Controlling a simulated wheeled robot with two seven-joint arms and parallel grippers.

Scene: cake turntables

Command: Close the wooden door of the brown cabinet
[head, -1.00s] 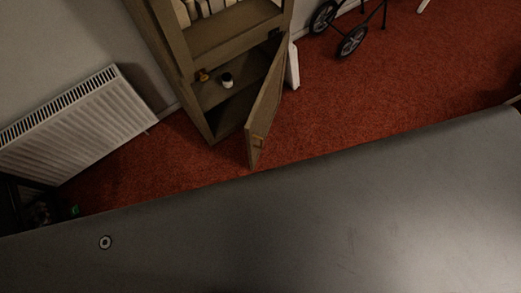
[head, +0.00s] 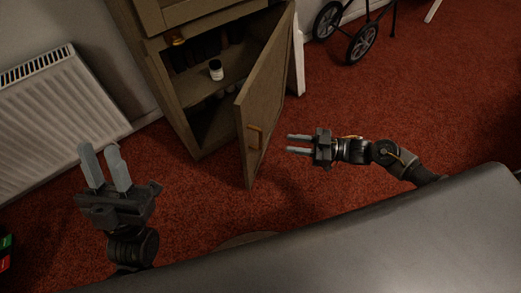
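The brown cabinet (head: 168,96) stands against the wall at the upper left of centre. Its wooden door (head: 268,88) is swung open toward me, and a small handle (head: 254,137) shows on it near its free edge. My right gripper (head: 289,144) is open and empty, just right of the door and apart from it, fingers pointing left. My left gripper (head: 99,160) is open and empty at the lower left, fingers pointing up, in front of the radiator and well left of the door.
A small white-labelled jar (head: 216,70) stands on the cabinet's inner shelf. A white radiator (head: 55,115) is on the left wall. A wheeled frame (head: 362,42) stands at the upper right. The red carpet (head: 440,95) is clear on the right.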

